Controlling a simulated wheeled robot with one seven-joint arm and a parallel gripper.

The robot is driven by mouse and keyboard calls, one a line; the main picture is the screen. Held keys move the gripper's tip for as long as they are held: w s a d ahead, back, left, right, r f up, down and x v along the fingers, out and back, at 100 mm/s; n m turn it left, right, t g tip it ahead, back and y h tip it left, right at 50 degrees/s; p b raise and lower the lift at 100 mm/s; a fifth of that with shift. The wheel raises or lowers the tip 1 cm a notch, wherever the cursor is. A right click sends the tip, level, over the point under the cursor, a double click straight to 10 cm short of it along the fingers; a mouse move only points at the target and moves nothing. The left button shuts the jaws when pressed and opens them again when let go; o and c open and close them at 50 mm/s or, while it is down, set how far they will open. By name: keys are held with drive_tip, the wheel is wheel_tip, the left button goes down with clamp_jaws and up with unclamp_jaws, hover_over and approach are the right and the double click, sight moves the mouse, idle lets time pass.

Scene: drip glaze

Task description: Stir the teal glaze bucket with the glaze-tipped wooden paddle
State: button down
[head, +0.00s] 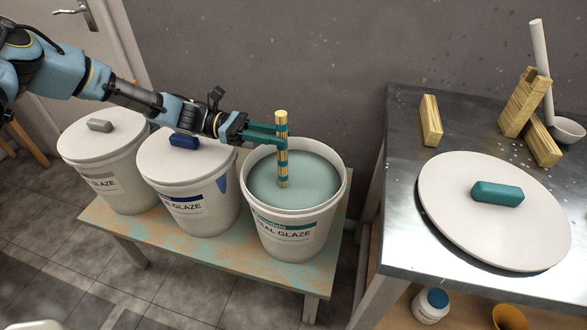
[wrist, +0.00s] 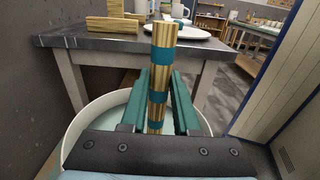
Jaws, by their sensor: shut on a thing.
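The wooden paddle (head: 282,150) has teal bands and stands nearly upright over the open teal glaze bucket (head: 258,218). My gripper (head: 280,136), with teal fingers, is shut on the paddle above the bucket's rim. The paddle's lower end meets the teal glaze (head: 305,178) near the middle of the surface; whether its tip is under the surface is hard to tell. In the wrist view the paddle (wrist: 162,60) rises between the two fingers, with the bucket's white rim (wrist: 78,128) around below.
Two lidded buckets, one with a blue handle (head: 184,141) and one with a grey handle (head: 99,125), stand left on the low bench (head: 160,243). The metal table (head: 400,215) at right holds a white lid (head: 450,235) with a teal handle, wooden blocks (head: 431,120) and a bowl (head: 567,130).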

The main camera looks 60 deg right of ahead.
drive_tip(key=shift+s+d+r, duration=0.2)
drive_tip(key=shift+s+d, duration=0.15)
drive_tip(key=shift+d, duration=0.35)
drive_tip(key=shift+s+d+r, duration=0.2)
drive_tip(key=shift+s+d, duration=0.1)
drive_tip(key=shift+d, duration=0.4)
wheel_tip(320, 180, up, 28)
drive_tip(key=r+p, duration=0.1)
drive_tip(key=p, duration=1.5)
hover_over(287, 128)
drive_tip(key=w+d, duration=0.1)
drive_tip(key=d, duration=0.1)
drive_tip(key=shift+w+a+f, duration=0.1)
drive_tip(key=shift+w+f, duration=0.05)
drive_tip(key=shift+f, duration=0.1)
idle(0.5)
drive_tip(key=shift+r, duration=1.95)
